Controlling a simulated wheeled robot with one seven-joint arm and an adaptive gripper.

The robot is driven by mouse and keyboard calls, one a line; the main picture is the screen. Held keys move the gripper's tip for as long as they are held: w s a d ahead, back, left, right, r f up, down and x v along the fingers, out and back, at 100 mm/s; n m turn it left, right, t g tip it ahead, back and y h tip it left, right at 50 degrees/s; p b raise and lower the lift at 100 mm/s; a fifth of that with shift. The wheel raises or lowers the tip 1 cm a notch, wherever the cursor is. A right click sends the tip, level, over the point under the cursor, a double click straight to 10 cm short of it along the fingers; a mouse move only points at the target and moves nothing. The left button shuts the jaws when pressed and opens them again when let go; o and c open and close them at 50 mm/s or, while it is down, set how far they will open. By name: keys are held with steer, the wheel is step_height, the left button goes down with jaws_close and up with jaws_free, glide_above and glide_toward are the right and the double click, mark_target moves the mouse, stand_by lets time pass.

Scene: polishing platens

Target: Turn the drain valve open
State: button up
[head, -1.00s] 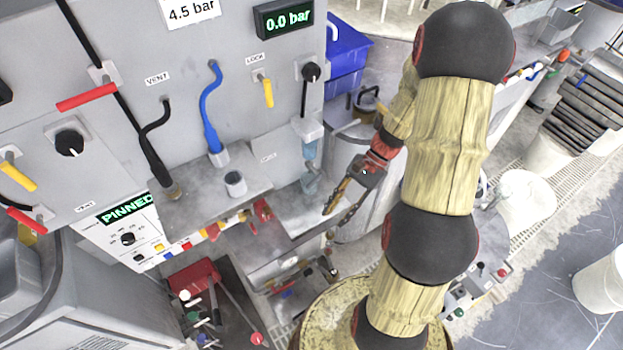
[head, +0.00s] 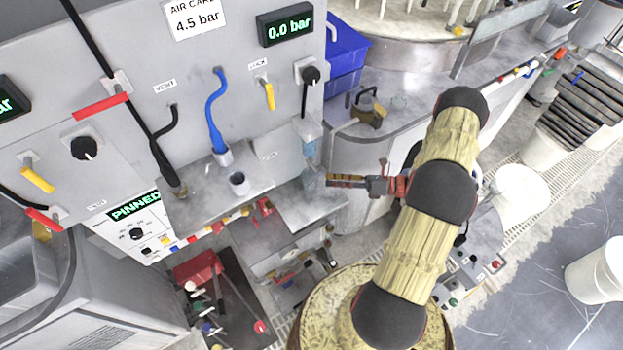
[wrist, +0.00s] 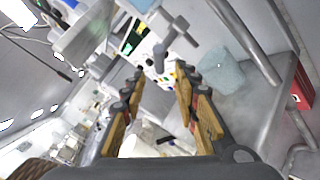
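No label readable as drain shows. In the wrist view a grey tap-like piece with a crossbar handle (wrist: 173,48) stands just beyond my fingertips; it may be the drain valve. My gripper (wrist: 160,74) is open, with an empty gap between its two fingers, and the grey piece lies ahead of that gap, apparently apart from it. The cup also shows in the wrist view (wrist: 222,74), right of the grey piece. The valve is not clear in the head view.
The grey panel (head: 240,120) carries a yellow lever (head: 268,96), red levers (head: 100,107), a blue hose (head: 213,110) and a 0.0 bar display (head: 285,25). A metal ledge (head: 275,177) lies beneath. A curved metal housing (head: 370,160) stands close to my gripper.

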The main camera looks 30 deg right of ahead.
mark_target(312, 180)
steer(key=x, duration=0.7)
steer(key=shift+w+a+b, duration=0.2)
steer(key=shift+a+b, duration=0.1)
steer(key=shift+b, duration=0.05)
steer(key=c, duration=0.3)
steer(key=c, duration=0.4)
jaws_close()
